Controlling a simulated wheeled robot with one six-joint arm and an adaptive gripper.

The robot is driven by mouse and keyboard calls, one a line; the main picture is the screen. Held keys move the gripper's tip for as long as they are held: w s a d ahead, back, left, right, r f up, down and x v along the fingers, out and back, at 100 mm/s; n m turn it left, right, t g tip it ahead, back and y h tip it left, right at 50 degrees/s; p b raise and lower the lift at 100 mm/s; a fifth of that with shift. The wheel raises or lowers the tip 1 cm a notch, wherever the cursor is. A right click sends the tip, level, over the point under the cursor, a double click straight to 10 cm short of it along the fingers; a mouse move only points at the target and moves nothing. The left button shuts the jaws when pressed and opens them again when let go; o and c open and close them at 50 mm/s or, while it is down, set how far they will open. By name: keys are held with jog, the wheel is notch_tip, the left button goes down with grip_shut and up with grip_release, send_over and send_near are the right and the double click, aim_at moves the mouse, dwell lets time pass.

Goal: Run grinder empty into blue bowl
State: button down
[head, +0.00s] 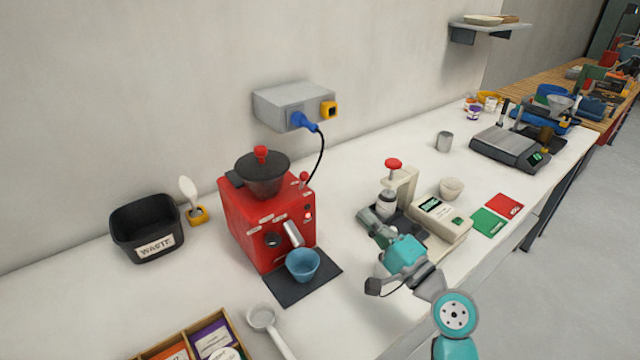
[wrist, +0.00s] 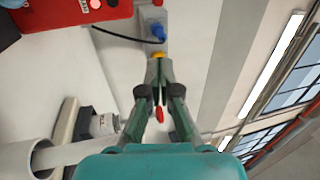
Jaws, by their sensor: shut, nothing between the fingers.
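The red grinder (head: 262,225) stands upright on the white counter, with a dark hopper (head: 262,178) and red knob on top. A metal spout (head: 292,233) juts from its front, and a small red light shows on its right side. The blue bowl (head: 303,263) sits below the spout on a dark mat (head: 318,284); its inside looks empty. The grinder also shows at the top left of the wrist view (wrist: 92,10). My gripper (head: 368,217) is right of the grinder and bowl, apart from both, in front of the tamper stand. Its fingers (wrist: 158,68) are closed together and hold nothing.
A blue plug (head: 302,121) sits in the grey wall socket box, its black cable running to the grinder. A waste bin (head: 147,228) and brush stand left. A portafilter-like scoop (head: 263,318) lies in front.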

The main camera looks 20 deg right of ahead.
send_near(303, 182)
jog(key=w+d+r, duration=0.2)
jog(key=w+d, duration=0.1)
jog(key=w, duration=0.1)
jog(key=shift+w+a+r, duration=0.3)
jog(key=shift+w+a, duration=0.25)
jog(key=shift+a, duration=0.25)
jog(key=shift+w+a+r, duration=0.3)
jog(key=shift+w+a, duration=0.25)
jog(key=shift+a, duration=0.2)
